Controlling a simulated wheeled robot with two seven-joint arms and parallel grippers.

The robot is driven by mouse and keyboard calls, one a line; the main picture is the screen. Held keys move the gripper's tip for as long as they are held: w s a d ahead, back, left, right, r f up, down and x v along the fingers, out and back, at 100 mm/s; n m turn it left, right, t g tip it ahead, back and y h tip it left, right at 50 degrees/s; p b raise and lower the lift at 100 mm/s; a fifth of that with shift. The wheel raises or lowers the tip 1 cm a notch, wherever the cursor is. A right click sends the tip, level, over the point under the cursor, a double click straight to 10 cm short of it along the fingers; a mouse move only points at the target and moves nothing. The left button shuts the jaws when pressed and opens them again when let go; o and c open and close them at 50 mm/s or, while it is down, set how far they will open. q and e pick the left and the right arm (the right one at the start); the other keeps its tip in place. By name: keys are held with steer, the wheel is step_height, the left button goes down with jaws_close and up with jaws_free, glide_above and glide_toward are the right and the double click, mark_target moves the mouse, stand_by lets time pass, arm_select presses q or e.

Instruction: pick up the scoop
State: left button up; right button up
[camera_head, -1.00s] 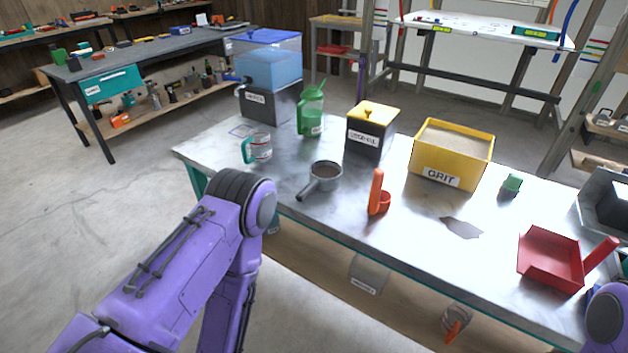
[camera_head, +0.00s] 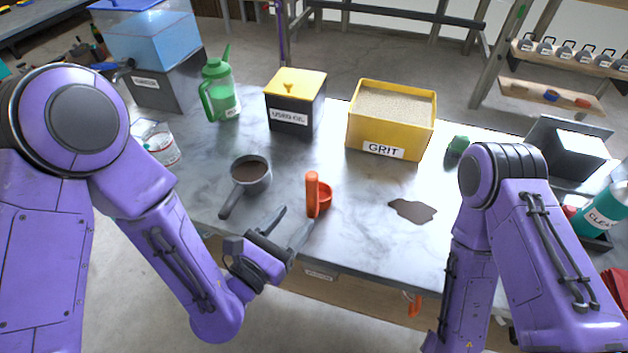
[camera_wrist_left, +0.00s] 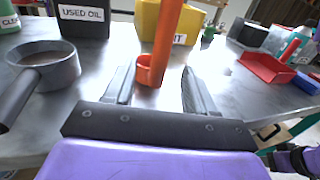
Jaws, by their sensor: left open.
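The orange scoop (camera_head: 312,192) stands on the metal bench with its handle upright and its small round cup at the base. In the left wrist view the scoop (camera_wrist_left: 164,45) shows ahead, between the lines of the two fingers. My left gripper (camera_head: 293,226) is open and empty, on the near side of the scoop at the bench's front edge. The left gripper's fingers also show in the wrist view (camera_wrist_left: 160,88), apart and pointing at the scoop. They do not appear to touch it. My right arm is in view at the right, but its gripper does not show.
A grey pan (camera_head: 250,172) with brown contents is left of the scoop. A dark spill (camera_head: 412,210) lies to its right. Behind are a used oil bin (camera_head: 294,118), a yellow grit box (camera_head: 382,150) and a green jug (camera_head: 219,92). A red dustpan (camera_wrist_left: 268,68) lies farther right.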

mark_target(309, 204)
arm_select(q)
steer(key=b, duration=0.1)
steer(key=w+d+f+b, duration=0.1)
steer(key=b, duration=0.1)
steer(key=shift+w+d+b, duration=0.2)
steer(key=shift+w+b, duration=0.05)
steer(key=shift+b, duration=0.05)
steer(key=shift+w+d+r+b, duration=0.45)
steer(key=shift+w+d+b, duration=0.05)
steer(key=shift+w+b, duration=0.15)
steer(key=p+x, duration=0.1)
steer(key=x, duration=0.4)
steer(key=shift+w+f, duration=0.15)
steer(key=shift+w+d, duration=0.2)
steer(key=shift+w, duration=0.05)
steer(key=shift+f, duration=0.1)
steer(key=c, duration=1)
